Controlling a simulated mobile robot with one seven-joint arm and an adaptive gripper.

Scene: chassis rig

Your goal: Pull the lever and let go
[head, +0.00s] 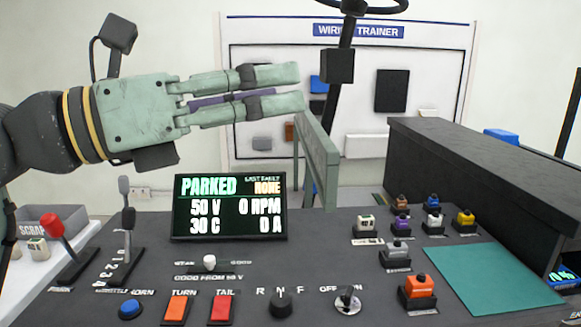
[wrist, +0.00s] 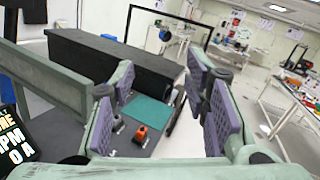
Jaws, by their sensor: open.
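A lever with a red knob (head: 49,223) leans to the left on the console's left side. Beside it stands a grey-knobbed lever (head: 127,217) with numbered marks, roughly upright. A small white-tipped toggle (head: 209,262) sits below the display. My gripper (head: 292,88) is open and empty, raised above the console and pointing right, well away from these levers. The wrist view shows its purple-padded fingers spread with nothing between them; these levers do not show there. The display (head: 230,207) reads PARKED, 50 V, 0 RPM, 30 C and 0 A.
A green-grey bar (head: 318,150) stands just beyond my fingertips; it also shows in the wrist view (wrist: 45,78). A long black box (head: 470,170) is at the right. Buttons, coloured blocks, a rotary knob (head: 281,303) and a green mat (head: 485,280) occupy the console.

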